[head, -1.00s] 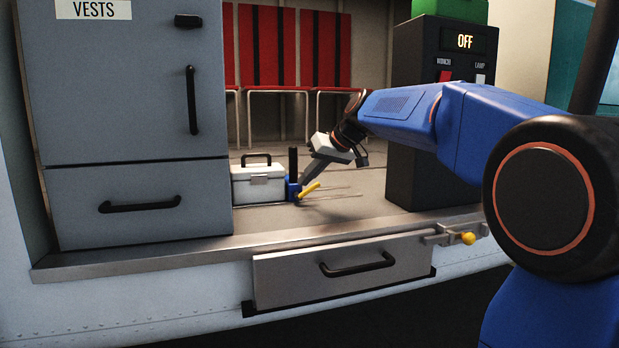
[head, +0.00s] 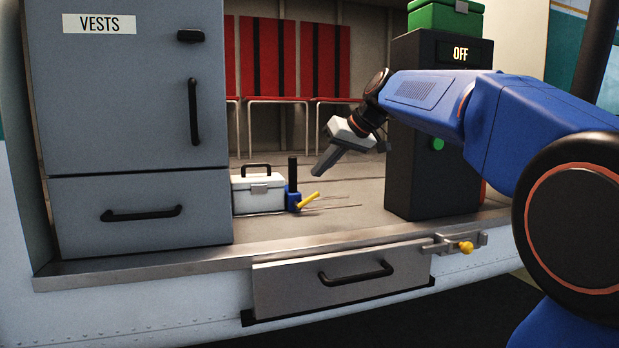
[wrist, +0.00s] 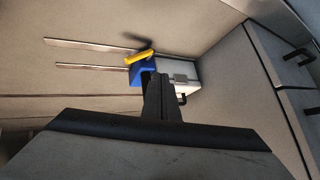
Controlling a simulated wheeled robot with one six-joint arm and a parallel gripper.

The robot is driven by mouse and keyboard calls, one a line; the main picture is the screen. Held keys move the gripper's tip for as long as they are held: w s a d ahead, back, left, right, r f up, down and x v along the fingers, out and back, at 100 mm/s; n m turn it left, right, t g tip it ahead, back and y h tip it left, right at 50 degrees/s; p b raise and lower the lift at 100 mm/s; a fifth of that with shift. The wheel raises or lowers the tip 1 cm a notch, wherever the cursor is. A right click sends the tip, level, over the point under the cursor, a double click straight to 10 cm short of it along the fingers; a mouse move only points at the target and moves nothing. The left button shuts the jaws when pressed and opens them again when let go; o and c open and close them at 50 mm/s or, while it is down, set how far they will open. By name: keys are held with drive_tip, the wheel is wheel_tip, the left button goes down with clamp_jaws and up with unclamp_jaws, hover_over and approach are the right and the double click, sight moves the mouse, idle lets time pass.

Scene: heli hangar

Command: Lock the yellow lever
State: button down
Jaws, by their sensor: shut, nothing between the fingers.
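The yellow lever (head: 309,199) sits on a small blue block (head: 293,201) on the cabin floor, just right of the white case. It slants up to the right in the head view. A black upright post (head: 292,170) stands at the blue block. In the wrist view the yellow lever (wrist: 139,56) and blue block (wrist: 143,74) show beyond the fingers. My gripper (head: 318,172) is shut and empty, above the floor and apart from the lever, up and to its right. In the wrist view my gripper (wrist: 160,80) hides part of the blue block.
A white case (head: 258,195) stands left of the block, beside the grey cabinet (head: 135,120). A black console (head: 430,185) reading OFF stands at right. Thin rails (wrist: 95,45) run along the floor.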

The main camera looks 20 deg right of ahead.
drive_tip(key=shift+s+d+r, duration=0.9)
drive_tip(key=shift+s+d, duration=0.05)
drive_tip(key=shift+d, duration=0.05)
